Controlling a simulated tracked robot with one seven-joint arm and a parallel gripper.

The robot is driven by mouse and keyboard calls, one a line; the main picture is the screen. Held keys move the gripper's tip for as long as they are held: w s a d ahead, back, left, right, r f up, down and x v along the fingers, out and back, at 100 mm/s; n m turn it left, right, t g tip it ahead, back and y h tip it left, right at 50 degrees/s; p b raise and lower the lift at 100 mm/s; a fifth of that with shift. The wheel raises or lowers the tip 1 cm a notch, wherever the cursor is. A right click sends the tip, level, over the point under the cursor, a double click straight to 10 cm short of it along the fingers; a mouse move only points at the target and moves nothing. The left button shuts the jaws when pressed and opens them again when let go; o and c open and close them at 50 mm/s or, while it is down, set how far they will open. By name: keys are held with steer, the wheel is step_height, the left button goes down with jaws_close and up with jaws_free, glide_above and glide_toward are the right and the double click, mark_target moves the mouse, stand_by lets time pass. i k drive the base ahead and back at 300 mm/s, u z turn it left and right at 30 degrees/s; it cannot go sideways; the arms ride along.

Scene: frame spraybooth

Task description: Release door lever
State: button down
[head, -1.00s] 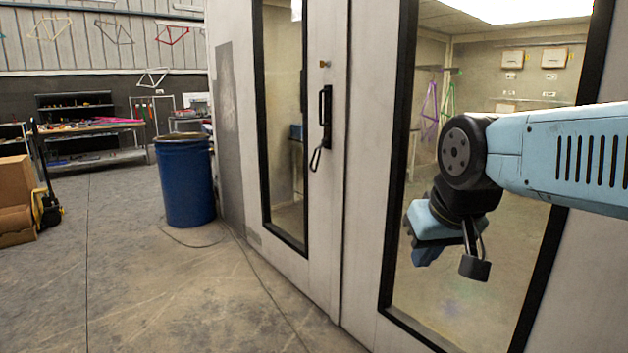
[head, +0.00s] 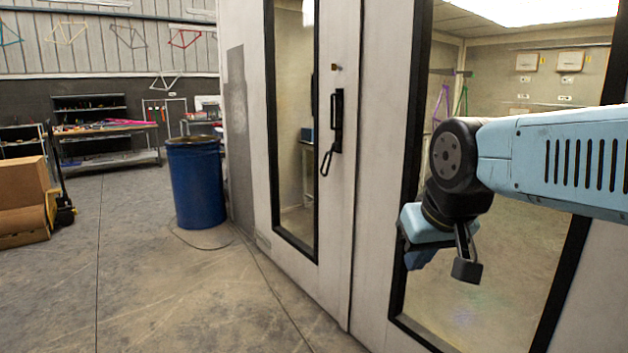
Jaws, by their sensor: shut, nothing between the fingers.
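The booth door (head: 345,230) is pale, with a tall dark-framed window, and looks closed. A black upright handle (head: 337,115) is on it, with a thin black lever (head: 327,160) hanging at a slant from its lower end. My gripper (head: 420,258) is at the end of my blue arm, to the right of the lever and lower in the picture.
A blue drum (head: 197,185) stands left of the booth, with a cable (head: 255,255) on the floor beside it. The concrete floor before the door is mostly clear.

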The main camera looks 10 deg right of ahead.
mark_target(335, 147)
steer(key=u, duration=0.45)
steer(key=i, duration=1.5)
steer(key=z, duration=0.75)
